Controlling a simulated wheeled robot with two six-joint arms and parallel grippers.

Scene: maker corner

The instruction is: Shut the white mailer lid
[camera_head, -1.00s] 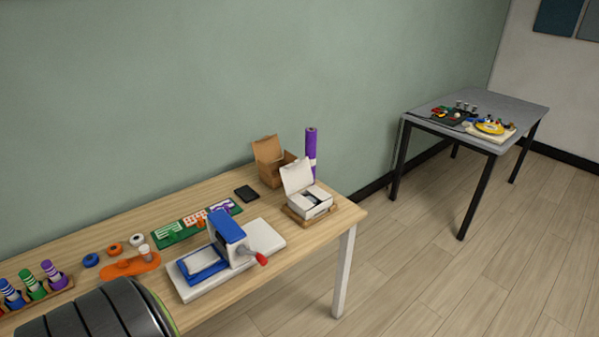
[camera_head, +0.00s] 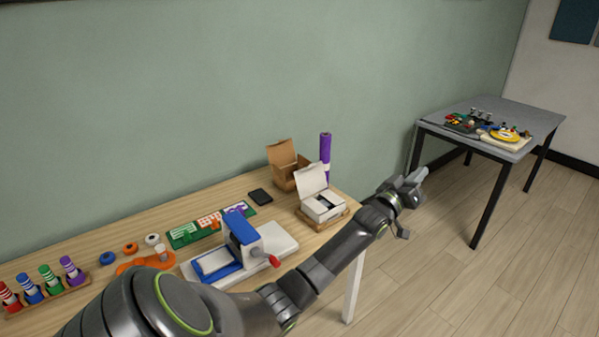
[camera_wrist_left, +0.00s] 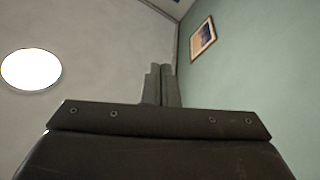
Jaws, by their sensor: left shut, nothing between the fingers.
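The white mailer (camera_head: 322,207) stands on a wooden tray (camera_head: 332,221) at the right end of the wooden table. Its lid (camera_head: 312,180) is raised and leans back from the box. Something dark shows inside the box. My left gripper (camera_head: 420,176) is to the right of the mailer, past the table's end, shut and empty and apart from the lid. In the left wrist view its fingers (camera_wrist_left: 161,84) are together, pointing up toward the wall and ceiling. My right gripper is not in view.
A brown open carton (camera_head: 287,170) and a purple roll (camera_head: 324,155) stand behind the mailer. A blue and white press (camera_head: 240,245) with a red handle is to its left. A grey table (camera_head: 490,120) with parts stands at the back right, with open floor between.

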